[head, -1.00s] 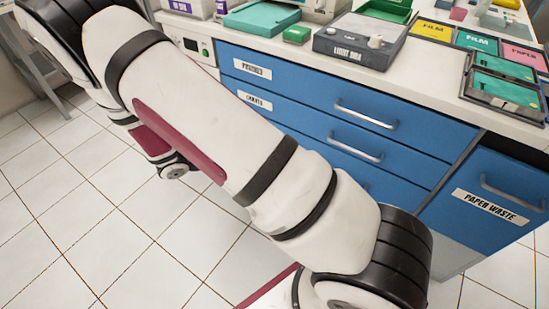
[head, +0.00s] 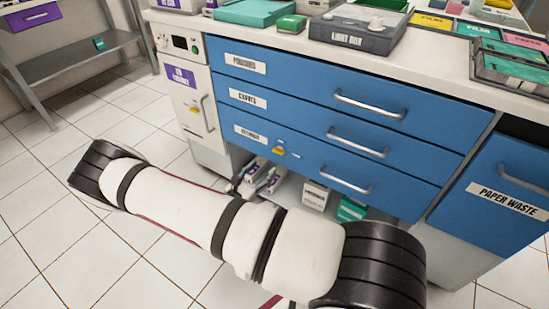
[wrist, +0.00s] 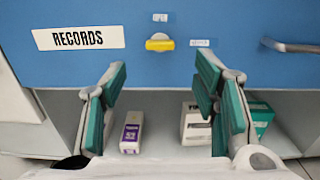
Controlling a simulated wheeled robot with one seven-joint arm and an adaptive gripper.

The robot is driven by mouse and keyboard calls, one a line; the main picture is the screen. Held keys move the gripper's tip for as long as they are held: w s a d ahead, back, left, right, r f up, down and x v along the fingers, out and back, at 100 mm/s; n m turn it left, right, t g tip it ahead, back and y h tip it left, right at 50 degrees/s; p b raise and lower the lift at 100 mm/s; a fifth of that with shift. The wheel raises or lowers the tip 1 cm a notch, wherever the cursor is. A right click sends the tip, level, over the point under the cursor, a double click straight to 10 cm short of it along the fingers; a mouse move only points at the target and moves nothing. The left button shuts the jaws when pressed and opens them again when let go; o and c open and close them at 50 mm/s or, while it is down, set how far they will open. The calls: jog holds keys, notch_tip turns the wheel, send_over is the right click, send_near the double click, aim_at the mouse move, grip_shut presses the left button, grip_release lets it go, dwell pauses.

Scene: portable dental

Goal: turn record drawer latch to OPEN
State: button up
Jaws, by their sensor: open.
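The records drawer (head: 318,163) is the lowest of the blue drawers and appears shut. Its yellow latch (wrist: 159,42) sits on the drawer front, with its handle lying horizontal; it also shows in the head view (head: 279,151). A small OPEN label (wrist: 160,17) is above the latch. Another small label (wrist: 200,43), too blurred to read, is to its right. The RECORDS label (wrist: 78,36) is to the left. My gripper (wrist: 163,68) is open and empty, its green-padded fingers apart below the latch, not touching it. In the head view my arm mostly hides the gripper.
A bar handle (wrist: 290,46) sticks out right of the latch. Below the drawer is an open shelf with a purple-and-white box (wrist: 132,132) and other boxes (wrist: 195,124). A white cabinet with a purple label (head: 180,77) stands left. The tiled floor is clear at left.

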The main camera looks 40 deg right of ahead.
aim_at(277, 152)
jog(key=b+x, duration=0.2)
jog(key=x, duration=0.6)
jog(key=shift+w+d, duration=0.15)
jog(key=shift+d, duration=0.15)
jog(key=shift+c, duration=0.6)
jog(key=c, duration=1)
